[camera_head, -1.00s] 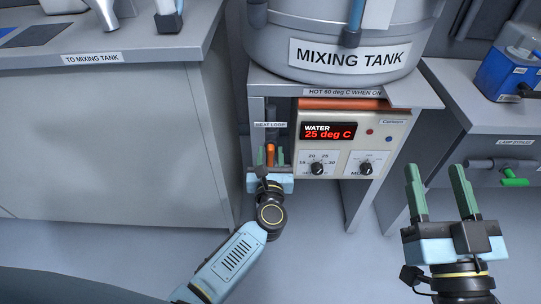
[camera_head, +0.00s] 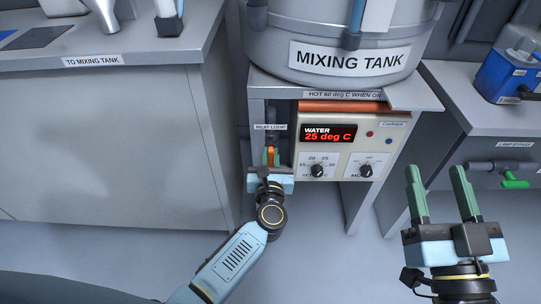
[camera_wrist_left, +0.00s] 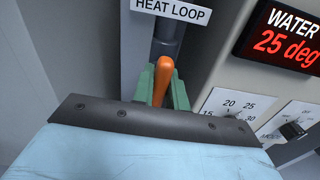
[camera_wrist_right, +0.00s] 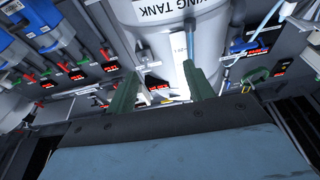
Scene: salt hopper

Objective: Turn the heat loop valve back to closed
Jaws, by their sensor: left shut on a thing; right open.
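The heat loop valve's orange handle (camera_head: 271,155) points along the grey vertical pipe under the HEAT LOOP label (camera_head: 270,127). My left gripper (camera_head: 271,160) is shut on this handle. In the left wrist view the orange handle (camera_wrist_left: 162,78) stands between the green fingers (camera_wrist_left: 162,88), in line with the pipe behind it. The lower part of the handle is hidden by the gripper. My right gripper (camera_head: 443,185) is open and empty, in front of the bench at the right. Its green fingers also show in the right wrist view (camera_wrist_right: 160,92).
A water controller (camera_head: 348,145) reading 25 deg C stands right of the valve, under the mixing tank (camera_head: 340,40). A grey cabinet (camera_head: 110,150) is close on the left. A green-handled valve (camera_head: 514,179) sits at the right. The floor between is clear.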

